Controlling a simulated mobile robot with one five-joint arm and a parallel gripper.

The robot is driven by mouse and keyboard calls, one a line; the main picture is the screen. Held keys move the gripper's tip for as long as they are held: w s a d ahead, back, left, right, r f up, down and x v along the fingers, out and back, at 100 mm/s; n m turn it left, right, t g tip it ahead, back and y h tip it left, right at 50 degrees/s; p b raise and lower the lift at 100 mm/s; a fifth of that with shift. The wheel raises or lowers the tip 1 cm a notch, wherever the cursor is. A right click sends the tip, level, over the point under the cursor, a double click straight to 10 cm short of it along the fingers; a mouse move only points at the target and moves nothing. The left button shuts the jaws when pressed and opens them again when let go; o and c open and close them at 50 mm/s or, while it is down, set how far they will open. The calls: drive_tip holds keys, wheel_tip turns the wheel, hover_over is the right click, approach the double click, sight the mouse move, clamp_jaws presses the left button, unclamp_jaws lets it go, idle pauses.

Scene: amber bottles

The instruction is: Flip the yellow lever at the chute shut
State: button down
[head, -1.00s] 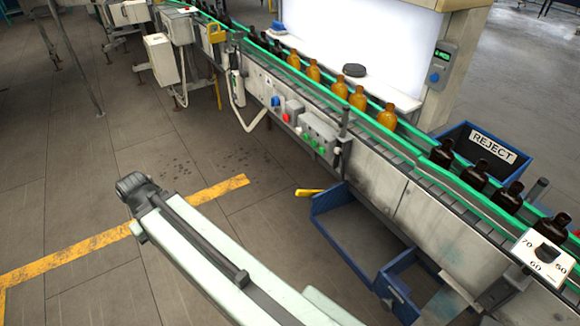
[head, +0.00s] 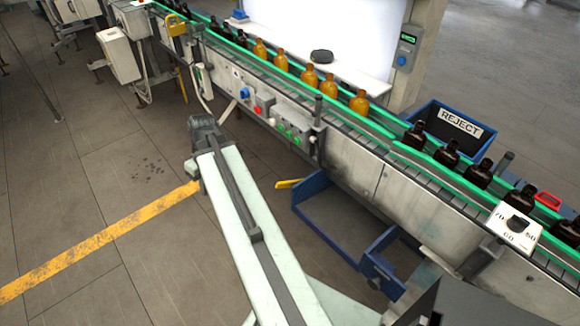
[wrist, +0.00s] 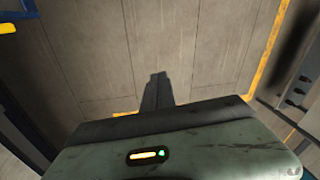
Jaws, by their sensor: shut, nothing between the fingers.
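The yellow lever (head: 289,184) sticks out to the left from the top corner of a blue open-topped chute or bin (head: 335,222) below the conveyor. A yellow piece (wrist: 8,28) beside blue shows at the top left corner of the wrist view; I cannot tell for sure that it is the lever. My gripper (wrist: 158,80) is shut and empty in the wrist view, over bare floor, apart from that yellow piece. In the head view my arm reaches up to the left of the lever; its dark end shows, but I cannot make out the fingers there.
The conveyor (head: 355,180) runs diagonally, with amber and dark bottles on it. A control box with buttons (head: 290,135) is on its side. A blue reject bin (head: 450,125) stands behind. A yellow floor line (head: 90,245) crosses the open floor at left.

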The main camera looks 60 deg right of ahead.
drive_tip(key=s+d+r+t+p, duration=0.1)
drive_tip(key=s+d+r, duration=0.1)
drive_tip(key=s+d, duration=0.8)
drive_tip(key=s+d+r+m+t+p, duration=0.1)
drive_tip(key=s+d+r+t, duration=0.1)
drive_tip(key=s+d, duration=0.9)
drive_tip(key=d, duration=0.4)
drive_tip(key=shift+r+m, duration=0.3)
drive_tip(key=shift+s+f, duration=0.1)
drive_tip(key=b, duration=0.9)
hover_over(290, 182)
wheel_tip(290, 182, down, 9)
drive_tip(key=shift+a, duration=0.25)
